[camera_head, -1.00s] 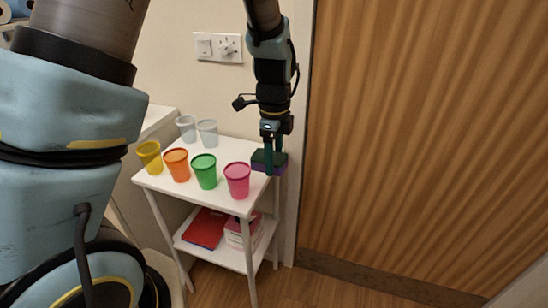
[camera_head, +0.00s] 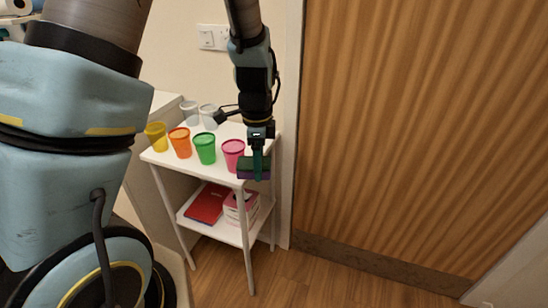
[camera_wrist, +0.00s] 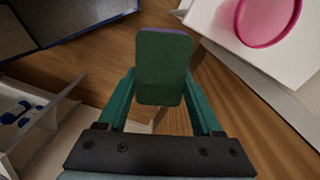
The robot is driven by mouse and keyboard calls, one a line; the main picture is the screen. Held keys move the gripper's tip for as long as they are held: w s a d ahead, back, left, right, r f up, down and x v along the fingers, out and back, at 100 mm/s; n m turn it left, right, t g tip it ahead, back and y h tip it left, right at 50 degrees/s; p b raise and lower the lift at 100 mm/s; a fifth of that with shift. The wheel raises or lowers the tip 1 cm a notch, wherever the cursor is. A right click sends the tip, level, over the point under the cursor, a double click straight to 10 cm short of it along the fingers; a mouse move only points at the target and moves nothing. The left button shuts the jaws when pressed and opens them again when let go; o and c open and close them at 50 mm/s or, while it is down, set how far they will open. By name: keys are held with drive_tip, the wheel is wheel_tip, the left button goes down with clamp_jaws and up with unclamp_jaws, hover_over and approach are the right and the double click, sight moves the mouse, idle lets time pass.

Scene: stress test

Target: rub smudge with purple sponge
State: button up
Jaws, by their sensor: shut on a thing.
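My gripper (camera_head: 258,165) is shut on a sponge (camera_head: 246,171) with a dark green top and a purple underside. In the head view the sponge is at the right front edge of the small white table, beside the pink cup. In the wrist view the sponge's green face (camera_wrist: 163,62) sits between the two green fingers, with a thin purple edge at its far side. Wooden floor shows below and around it. I see no smudge in these frames.
Yellow (camera_head: 156,136), orange (camera_head: 180,143), green (camera_head: 205,149) and pink (camera_head: 233,154) cups stand on the white table (camera_head: 172,165). Clear cups stand behind. A red book (camera_head: 206,204) and a pink-white box (camera_head: 236,208) lie on the lower shelf. A wooden door (camera_head: 410,140) is at right.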

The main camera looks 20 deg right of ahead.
drive_tip(key=w+a+f+n, duration=0.3)
drive_tip(key=a+f+n, duration=0.1)
drive_tip(key=a+n, duration=0.3)
drive_tip(key=w+a+f+n, duration=0.3)
drive_tip(key=a+n, duration=0.5)
drive_tip(key=a, duration=0.3)
drive_tip(key=w+a+f+n, duration=0.3)
drive_tip(key=a+f+n, duration=0.2)
drive_tip(key=a+n, duration=0.2)
drive_tip(key=a, duration=0.2)
drive_tip(key=shift+w+a+f+n, duration=0.2)
drive_tip(key=shift+a+f+n, duration=0.1)
